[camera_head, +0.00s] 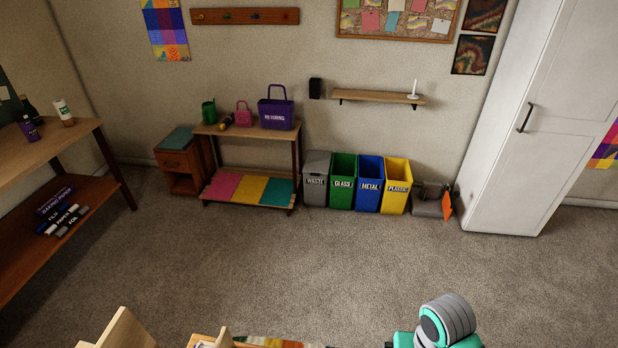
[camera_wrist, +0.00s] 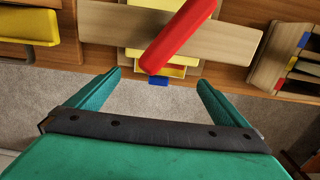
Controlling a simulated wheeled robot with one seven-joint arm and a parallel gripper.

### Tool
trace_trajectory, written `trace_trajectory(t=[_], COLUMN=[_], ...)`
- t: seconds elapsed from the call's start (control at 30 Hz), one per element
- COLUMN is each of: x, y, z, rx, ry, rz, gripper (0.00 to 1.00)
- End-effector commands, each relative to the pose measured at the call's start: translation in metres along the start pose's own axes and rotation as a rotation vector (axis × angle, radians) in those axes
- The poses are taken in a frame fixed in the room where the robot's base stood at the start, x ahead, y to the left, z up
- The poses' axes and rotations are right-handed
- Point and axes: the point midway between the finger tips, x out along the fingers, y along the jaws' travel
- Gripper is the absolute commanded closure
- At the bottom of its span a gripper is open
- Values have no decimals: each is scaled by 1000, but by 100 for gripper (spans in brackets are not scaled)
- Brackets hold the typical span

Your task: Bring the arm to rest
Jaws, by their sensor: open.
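My gripper (camera_wrist: 159,78) shows in the wrist view, its two teal fingers spread apart with nothing between them. Beyond the fingertips, a long red block (camera_wrist: 179,36) lies slanted over a pale wooden board (camera_wrist: 225,42), apart from the fingers. In the head view, a teal and grey part of my arm shows at the bottom right edge. My gripper cannot be made out there.
In the wrist view, a yellow crate (camera_wrist: 30,25) stands at upper left and a wooden rack (camera_wrist: 268,62) at right. In the head view, the carpet (camera_head: 260,260) is clear before the bins (camera_head: 343,182), the white cabinet (camera_head: 535,120) and the left shelf table (camera_head: 50,153).

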Motion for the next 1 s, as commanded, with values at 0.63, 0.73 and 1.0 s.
trace_trajectory(t=[0.63, 0.73, 1.0], x=[38, 38, 27], y=[0, 0, 0], z=[0, 0, 0], rx=[0, 0, -1], ry=[0, 0, 2], rz=[0, 0, 2], gripper=[1, 1, 1])
